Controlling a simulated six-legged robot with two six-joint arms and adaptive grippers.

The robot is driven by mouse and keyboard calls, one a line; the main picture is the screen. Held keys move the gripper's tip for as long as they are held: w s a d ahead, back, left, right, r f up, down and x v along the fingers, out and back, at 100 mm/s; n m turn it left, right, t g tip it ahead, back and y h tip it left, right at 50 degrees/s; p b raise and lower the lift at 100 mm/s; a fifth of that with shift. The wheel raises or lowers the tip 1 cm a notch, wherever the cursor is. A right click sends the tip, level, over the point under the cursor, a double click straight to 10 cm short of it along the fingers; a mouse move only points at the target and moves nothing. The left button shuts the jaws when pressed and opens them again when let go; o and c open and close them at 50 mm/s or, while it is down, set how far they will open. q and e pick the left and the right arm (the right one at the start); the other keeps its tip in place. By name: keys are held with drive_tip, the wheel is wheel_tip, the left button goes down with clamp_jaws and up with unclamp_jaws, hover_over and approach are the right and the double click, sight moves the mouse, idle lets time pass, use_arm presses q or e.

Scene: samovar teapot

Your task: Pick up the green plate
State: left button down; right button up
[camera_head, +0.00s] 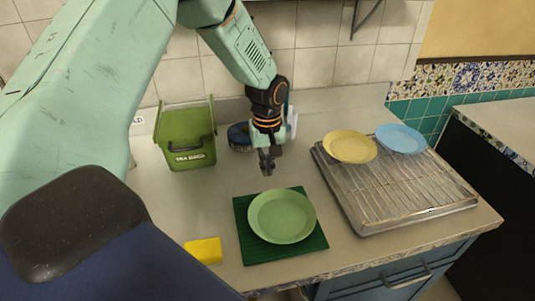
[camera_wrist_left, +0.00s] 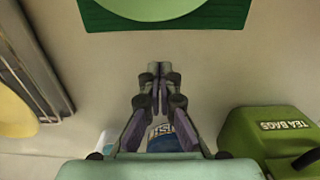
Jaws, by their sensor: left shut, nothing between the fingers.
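The green plate (camera_head: 282,216) lies on a dark green mat (camera_head: 262,254) on the counter in the head view. In the left wrist view, part of the plate (camera_wrist_left: 150,8) and the mat (camera_wrist_left: 233,14) show at the top edge. My left gripper (camera_head: 268,170) hangs above the counter, behind the plate and mat, pointing down. It is shut and empty, apart from the plate. Its closed fingers also show in the left wrist view (camera_wrist_left: 158,72). My right gripper is in neither view.
A metal drying rack (camera_head: 385,195) at right bears a yellow plate (camera_head: 350,146) and a blue plate (camera_head: 401,138). A green tea bags bin (camera_head: 187,150) stands back left. A blue round object (camera_head: 239,137) is behind my gripper. A yellow sponge (camera_head: 204,250) lies left of the mat.

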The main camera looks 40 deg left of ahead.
use_arm(q)
wheel_tip(320, 180, down, 2)
drive_tip(key=shift+f, duration=0.1)
drive_tip(key=shift+s+d, duration=0.95)
drive_tip(key=shift+d, duration=0.3)
drive_tip(key=shift+s+d, duration=0.35)
